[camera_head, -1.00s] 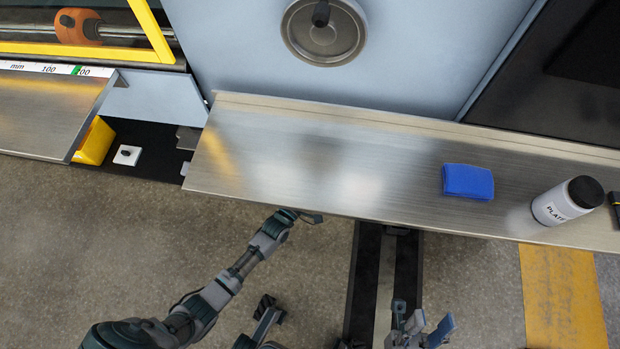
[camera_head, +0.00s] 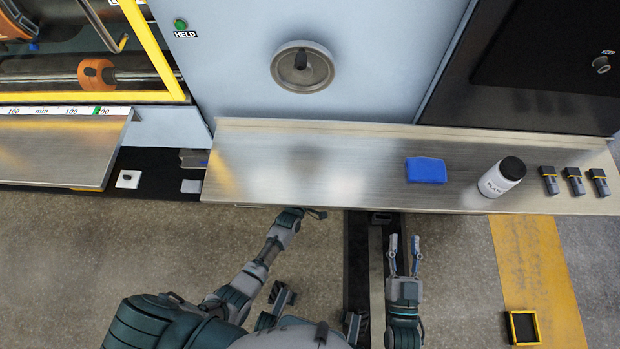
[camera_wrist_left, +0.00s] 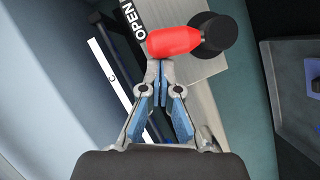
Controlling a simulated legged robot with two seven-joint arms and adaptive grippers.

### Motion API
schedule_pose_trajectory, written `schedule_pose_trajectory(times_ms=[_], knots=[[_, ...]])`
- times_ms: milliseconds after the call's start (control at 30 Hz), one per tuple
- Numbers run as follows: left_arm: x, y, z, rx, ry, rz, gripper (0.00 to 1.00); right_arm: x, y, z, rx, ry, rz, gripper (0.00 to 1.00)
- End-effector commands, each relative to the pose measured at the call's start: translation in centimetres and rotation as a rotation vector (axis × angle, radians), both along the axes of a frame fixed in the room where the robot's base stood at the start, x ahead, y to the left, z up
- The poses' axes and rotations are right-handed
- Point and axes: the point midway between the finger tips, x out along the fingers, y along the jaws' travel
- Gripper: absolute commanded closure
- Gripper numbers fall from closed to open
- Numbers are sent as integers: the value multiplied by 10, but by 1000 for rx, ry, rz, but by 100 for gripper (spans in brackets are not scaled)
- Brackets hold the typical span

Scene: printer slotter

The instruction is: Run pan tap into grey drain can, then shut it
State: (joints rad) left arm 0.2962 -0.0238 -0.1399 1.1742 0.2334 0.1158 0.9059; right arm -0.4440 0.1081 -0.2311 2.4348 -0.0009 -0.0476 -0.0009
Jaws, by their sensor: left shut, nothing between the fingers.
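A red lever handle (camera_wrist_left: 174,41) shows in the left wrist view, with a round black part (camera_wrist_left: 213,36) at its right end and an OPEN label (camera_wrist_left: 132,18) beside it. I take it for the tap. My left gripper (camera_wrist_left: 160,66) is shut and empty, its tips just below the red handle; I cannot tell whether they touch. In the head view my left gripper (camera_head: 316,213) is at the shelf's front edge, and the tap is hidden there. My right gripper (camera_head: 404,240) is open and empty in front of the shelf. I cannot make out the grey drain can.
A handwheel (camera_head: 302,67) is on the panel behind. A yellow-edged tray (camera_head: 522,327) lies on the floor at right.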

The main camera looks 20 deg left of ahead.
Motion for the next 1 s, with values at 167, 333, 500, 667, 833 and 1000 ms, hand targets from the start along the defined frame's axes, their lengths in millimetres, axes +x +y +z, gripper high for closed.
schedule_pose_trajectory(times_ms=[167,333,500,667,833,1000], knots=[[3,-9,4,94,27,0,100,0,-3,-20,-47,155,-1,60],[4,-15,2,92,27,0,100,-1,-4,-31,-65,215,-1,60],[5,-19,1,91,27,0,100,-2,-5,-34,-69,233,-1,60],[6,-21,1,89,28,0,100,-2,-5,-35,-71,238,-1,60],[6,-22,0,89,27,-2,100,-1,-5,-36,-71,241,-1,60],[6,-23,0,89,27,-2,100,-1,-5,-35,-71,240,-1,60]])
